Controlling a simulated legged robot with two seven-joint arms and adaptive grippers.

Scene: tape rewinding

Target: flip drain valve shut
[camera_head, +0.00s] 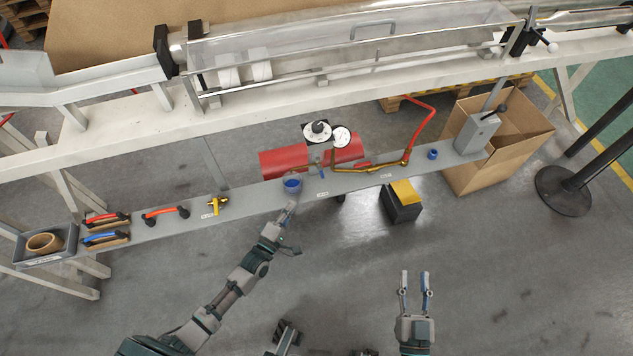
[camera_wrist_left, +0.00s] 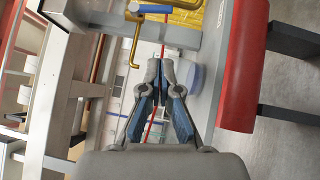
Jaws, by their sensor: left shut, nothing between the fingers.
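A red tank (camera_head: 283,164) lies across the back of the grey shelf. A small blue lever (camera_head: 322,173) shows by its front side, near a brass pipe; I take it for the drain valve, but it is too small to tell its position. In the left wrist view a blue handle (camera_wrist_left: 155,9) shows on a brass pipe at the top. My left gripper (camera_head: 291,207) is shut and empty, just in front of a blue round cup (camera_head: 292,184). That view shows its closed fingertips (camera_wrist_left: 160,66) apart from the blue handle. My right gripper (camera_head: 416,278) is open and empty over the floor.
A brass valve (camera_head: 216,205), red and blue handled tools (camera_head: 106,238) and a grey bin (camera_head: 70,246) are left on the shelf. A red hose (camera_head: 420,125), blue ring (camera_head: 433,154) and grey box (camera_head: 478,133) are right. A black-yellow box (camera_head: 402,210) stands in front.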

